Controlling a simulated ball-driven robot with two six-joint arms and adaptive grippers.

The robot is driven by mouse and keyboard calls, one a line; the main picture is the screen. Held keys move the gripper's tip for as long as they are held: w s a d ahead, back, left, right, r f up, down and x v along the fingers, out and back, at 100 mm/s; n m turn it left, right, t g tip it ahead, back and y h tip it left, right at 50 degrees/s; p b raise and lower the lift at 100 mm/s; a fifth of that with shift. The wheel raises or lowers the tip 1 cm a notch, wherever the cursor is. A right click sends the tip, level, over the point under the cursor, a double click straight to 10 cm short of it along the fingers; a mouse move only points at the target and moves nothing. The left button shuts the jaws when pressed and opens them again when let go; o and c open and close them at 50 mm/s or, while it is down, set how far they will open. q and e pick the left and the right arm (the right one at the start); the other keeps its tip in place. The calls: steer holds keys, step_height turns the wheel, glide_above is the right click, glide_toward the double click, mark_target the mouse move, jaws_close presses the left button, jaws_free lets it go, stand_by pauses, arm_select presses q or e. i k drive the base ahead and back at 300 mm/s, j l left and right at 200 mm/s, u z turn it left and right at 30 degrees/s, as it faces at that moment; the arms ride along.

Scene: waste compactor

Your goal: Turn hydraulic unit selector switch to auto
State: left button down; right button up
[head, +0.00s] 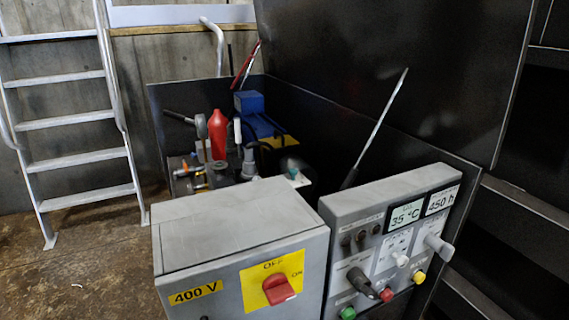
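A grey control panel (343,205) stands at the lower right, tilted in the picture. It carries a dark selector handle (360,281) at its lower left, a small white knob (400,259) in its middle and a larger pale grey knob (439,246) at its right. The labels beside these controls are too small to read, so I cannot tell which one is the hydraulic unit selector or where it points. Neither of my grippers is in view.
Left of the panel, a grey 400 V box (235,235) carries a red rotary switch (278,290) on a yellow plate. Green, red and yellow buttons (418,277) line the panel's bottom. Hydraulic parts with a red cylinder (217,135) stand behind. A ladder (75,118) stands left over open floor.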

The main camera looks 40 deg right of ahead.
mark_target(362, 283)
steer(key=z, duration=0.4)
steer(key=k+l+z, duration=0.1)
steer(key=z, duration=0.7)
steer(key=l+z, duration=0.15)
steer(key=z, duration=0.25)
steer(key=k, duration=0.05)
